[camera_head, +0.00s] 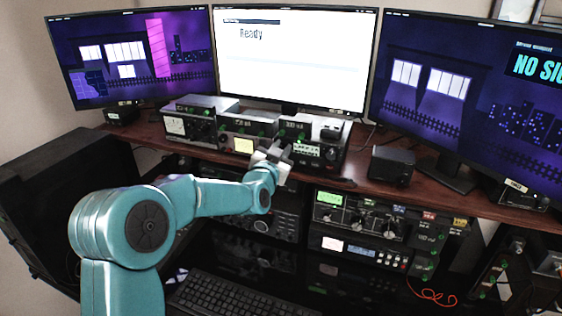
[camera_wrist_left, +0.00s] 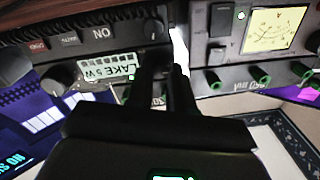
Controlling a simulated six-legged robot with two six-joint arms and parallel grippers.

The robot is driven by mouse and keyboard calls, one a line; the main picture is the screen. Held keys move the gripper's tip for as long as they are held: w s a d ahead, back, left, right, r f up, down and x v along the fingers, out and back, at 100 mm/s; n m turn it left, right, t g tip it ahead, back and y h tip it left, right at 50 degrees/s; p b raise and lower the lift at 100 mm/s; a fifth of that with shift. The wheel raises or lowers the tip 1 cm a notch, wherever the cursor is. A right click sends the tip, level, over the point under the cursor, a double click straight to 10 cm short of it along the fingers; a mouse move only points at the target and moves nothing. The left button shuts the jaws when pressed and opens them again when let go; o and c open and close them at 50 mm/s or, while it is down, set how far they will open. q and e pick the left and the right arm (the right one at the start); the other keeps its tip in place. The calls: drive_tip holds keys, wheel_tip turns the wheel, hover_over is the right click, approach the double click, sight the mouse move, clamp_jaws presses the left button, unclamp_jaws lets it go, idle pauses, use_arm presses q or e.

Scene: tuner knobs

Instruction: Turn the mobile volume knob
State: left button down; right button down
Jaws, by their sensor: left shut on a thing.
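My left gripper (camera_head: 277,152) reaches from the left to the front of the small radio units on the desk shelf, near the middle. In the left wrist view its two dark fingers (camera_wrist_left: 166,62) are close together at a dark panel, shut on a knob that the fingertips hide. I cannot read a label naming this knob. On the same panel, one black knob (camera_wrist_left: 153,28) is just beyond the fingertips and another black knob (camera_wrist_left: 57,80) lies to the left, past a "LAKE SW" display (camera_wrist_left: 106,68). My right gripper is not in view.
A unit with green-tipped switches and a yellow meter (camera_wrist_left: 278,28) is at the right in the wrist view. Monitors, including the white "Ready" screen (camera_head: 294,58), stand behind the radios. A black box (camera_head: 391,165) sits to the right; a keyboard (camera_head: 235,297) lies below.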

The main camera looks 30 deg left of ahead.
use_arm(q)
drive_tip(key=m+b, duration=0.1)
drive_tip(key=m, duration=0.1)
drive_tip(key=m+b, duration=0.1)
drive_tip(key=shift+f+m+b, duration=0.2)
drive_tip(key=shift+m+b, duration=0.2)
drive_tip(key=m+b, duration=0.1)
drive_tip(key=m, duration=0.2)
drive_tip(key=shift+m+b, duration=0.4)
drive_tip(key=m, duration=0.2)
drive_tip(key=m+b, duration=0.1)
drive_tip(key=m, duration=0.1)
drive_tip(key=shift+m+t+h, duration=0.3)
drive_tip(key=m+b, duration=0.1)
drive_tip(key=m, duration=0.4)
drive_tip(key=c, duration=1.1)
unclamp_jaws()
drive_tip(key=shift+o, duration=0.5)
drive_tip(key=shift+r, duration=0.15)
